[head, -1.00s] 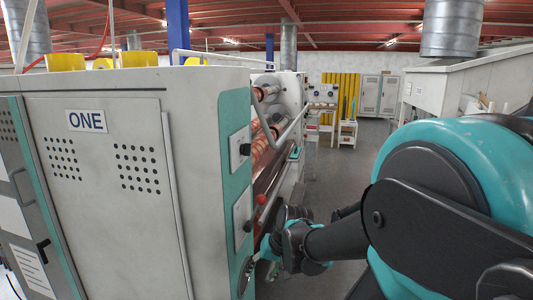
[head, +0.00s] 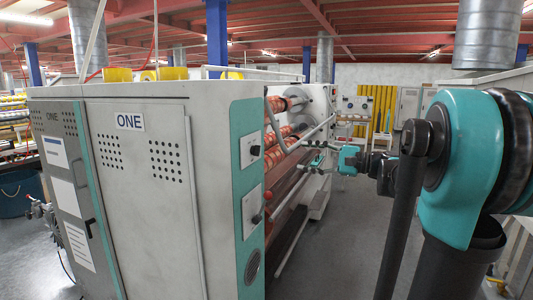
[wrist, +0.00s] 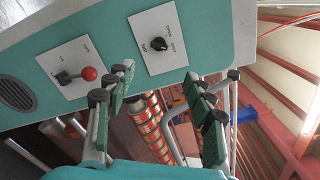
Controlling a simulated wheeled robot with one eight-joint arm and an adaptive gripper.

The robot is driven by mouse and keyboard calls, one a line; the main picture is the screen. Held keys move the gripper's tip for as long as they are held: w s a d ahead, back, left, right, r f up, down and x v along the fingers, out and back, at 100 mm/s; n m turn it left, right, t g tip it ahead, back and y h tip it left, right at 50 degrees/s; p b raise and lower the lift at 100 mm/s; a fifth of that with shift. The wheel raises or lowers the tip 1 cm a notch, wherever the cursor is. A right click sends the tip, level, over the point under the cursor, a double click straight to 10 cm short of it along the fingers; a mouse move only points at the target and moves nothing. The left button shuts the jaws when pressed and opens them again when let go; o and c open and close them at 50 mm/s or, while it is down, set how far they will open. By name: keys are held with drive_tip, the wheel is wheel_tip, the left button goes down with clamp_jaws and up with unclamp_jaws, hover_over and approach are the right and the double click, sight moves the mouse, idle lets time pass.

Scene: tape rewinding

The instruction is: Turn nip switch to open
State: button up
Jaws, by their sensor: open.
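The machine's teal side strip carries two white switch plates. The upper plate has a black rotary knob (head: 255,150), which also shows in the wrist view (wrist: 158,44). The lower plate has a lever with a red ball (head: 256,219), which also shows in the wrist view (wrist: 90,73). In the head view my gripper (head: 314,159) is right of the strip.
The large grey cabinet marked ONE (head: 145,190) fills the left. Copper-coloured rollers (head: 280,150) and a pale metal bar (head: 303,133) lie close behind my gripper. The grey floor (head: 330,250) right of the machine is open. A round grille (wrist: 16,94) is beside the lever plate.

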sight(259, 152)
drive_tip(key=x, duration=1.6)
drive_tip(key=shift+a+f, duration=0.1)
drive_tip(key=shift+a, duration=0.05)
drive_tip(key=shift+c, duration=0.2)
drive_tip(key=c, duration=1.1)
drive_tip(key=shift+n, duration=0.4)
drive_tip(key=n, duration=0.5)
drive_tip(key=shift+f, duration=0.15)
drive_tip(key=n, duration=0.6)
drive_tip(key=shift+f, duration=0.1)
